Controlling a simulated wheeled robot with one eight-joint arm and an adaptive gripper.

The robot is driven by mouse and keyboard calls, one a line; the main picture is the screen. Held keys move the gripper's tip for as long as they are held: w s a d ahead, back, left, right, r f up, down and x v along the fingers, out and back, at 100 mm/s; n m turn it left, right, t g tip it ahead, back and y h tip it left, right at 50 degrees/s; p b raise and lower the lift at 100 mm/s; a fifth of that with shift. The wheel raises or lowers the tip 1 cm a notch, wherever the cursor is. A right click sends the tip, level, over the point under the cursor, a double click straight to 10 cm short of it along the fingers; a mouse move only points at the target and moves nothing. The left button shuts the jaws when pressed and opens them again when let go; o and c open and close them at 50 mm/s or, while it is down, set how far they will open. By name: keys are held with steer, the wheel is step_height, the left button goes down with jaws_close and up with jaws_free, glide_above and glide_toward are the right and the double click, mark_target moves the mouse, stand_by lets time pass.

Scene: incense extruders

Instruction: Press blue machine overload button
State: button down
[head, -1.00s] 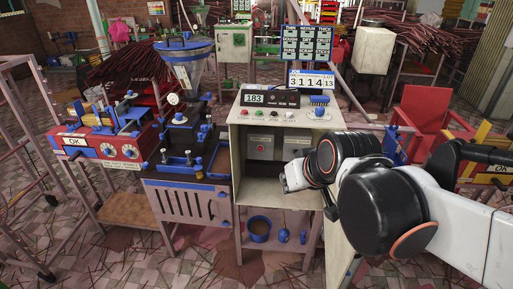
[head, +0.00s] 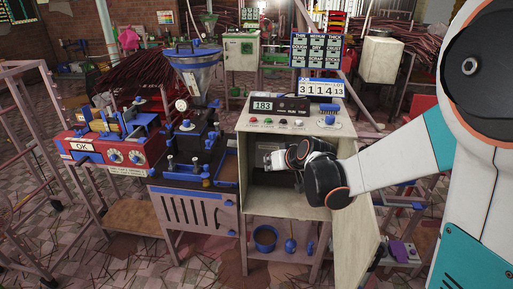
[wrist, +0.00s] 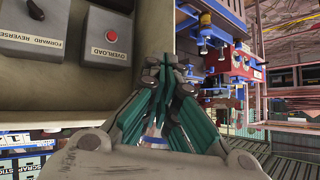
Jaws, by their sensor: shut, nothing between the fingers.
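The red overload button (wrist: 112,36) is on a grey box labelled OVERLOAD (wrist: 104,46) inside the cream control cabinet, in the upper left of the wrist view. My gripper (wrist: 160,68) is shut and empty, right of and below the button, apart from it in the picture. In the head view my wrist (head: 312,160) reaches into the open front of the cabinet (head: 245,200) and covers part of its inside; the button cannot be made out there. The blue-trimmed machine (head: 195,212) with a blue hopper (head: 193,58) stands just left of the cabinet.
A forward/reverse switch box (wrist: 38,28) sits beside the overload box. The cabinet's open door (head: 357,240) stands out at the right. A display and small buttons (head: 283,122) are on its sloped top. A red machine (head: 105,152) stands far left.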

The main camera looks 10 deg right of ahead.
steer(key=w+f+t, duration=0.1)
steer(key=w+f, duration=0.4)
steer(key=f, duration=0.2)
steer(key=w+d+f+y, duration=0.1)
steer(key=w+f, duration=0.4)
steer(key=f, duration=0.3)
steer(key=shift+d+t+b, duration=0.2)
steer(key=shift+t+b, duration=0.2)
steer(key=shift+b, duration=0.05)
steer(key=shift+w+f, duration=0.1)
steer(key=w+d+p, duration=0.1)
steer(key=w+d, duration=0.1)
steer(key=w, duration=0.6)
steer(key=shift+w+d, duration=0.15)
steer(key=shift+d, duration=0.2)
stand_by(0.5)
steer(key=shift+w+d, duration=0.15)
steer(key=shift+w, duration=0.2)
